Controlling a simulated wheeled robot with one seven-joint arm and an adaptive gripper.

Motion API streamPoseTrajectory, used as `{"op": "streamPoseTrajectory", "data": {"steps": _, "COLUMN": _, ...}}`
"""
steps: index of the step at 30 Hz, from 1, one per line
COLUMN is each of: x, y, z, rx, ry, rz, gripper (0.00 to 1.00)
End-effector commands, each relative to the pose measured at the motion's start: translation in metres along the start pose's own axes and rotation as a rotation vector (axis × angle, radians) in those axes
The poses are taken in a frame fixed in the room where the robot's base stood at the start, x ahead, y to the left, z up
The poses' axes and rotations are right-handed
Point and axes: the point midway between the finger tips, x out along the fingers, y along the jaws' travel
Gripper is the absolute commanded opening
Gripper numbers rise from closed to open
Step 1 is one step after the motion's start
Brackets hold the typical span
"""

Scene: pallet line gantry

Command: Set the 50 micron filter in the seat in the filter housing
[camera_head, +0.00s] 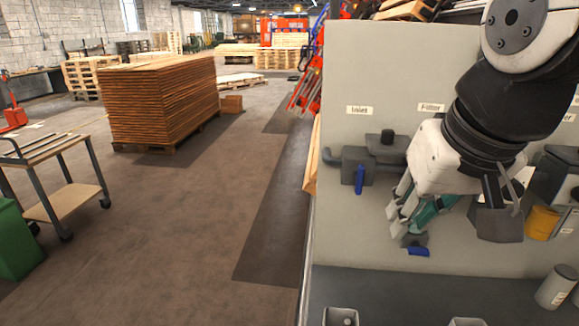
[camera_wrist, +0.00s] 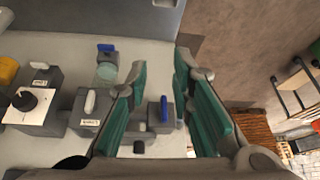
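My gripper (camera_head: 402,222) is in front of the grey panel, below the "Filter" label (camera_head: 431,107). In the wrist view its teal fingers (camera_wrist: 160,72) stand apart with nothing held between them. The filter housing is mostly hidden behind my gripper in the head view. A pale teal round part (camera_wrist: 107,73) beside the left finger in the wrist view may belong to it; I cannot see the seat. A light grey cylinder (camera_head: 557,287) with a small label stands on the bench at the right; the label is unreadable, so I cannot tell if it is the 50 micron filter.
The inlet block (camera_head: 357,166) with a blue handle (camera_head: 359,180) is left of my gripper. A second blue handle (camera_head: 418,251) is just below. A grey block (camera_head: 497,222) and yellow part (camera_head: 543,222) are right. Open-topped containers (camera_head: 340,316) sit at the bench (camera_head: 400,290) front.

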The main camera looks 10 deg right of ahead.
Motion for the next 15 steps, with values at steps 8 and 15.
{"op": "streamPoseTrajectory", "data": {"steps": 8, "x": 0.022, "y": -0.006, "z": 0.047, "rx": -0.13, "ry": 0.055, "rz": -0.033, "gripper": 0.21}}
{"op": "streamPoseTrajectory", "data": {"steps": 15, "x": 0.024, "y": -0.006, "z": 0.049, "rx": -0.137, "ry": 0.056, "rz": -0.034, "gripper": 0.21}}
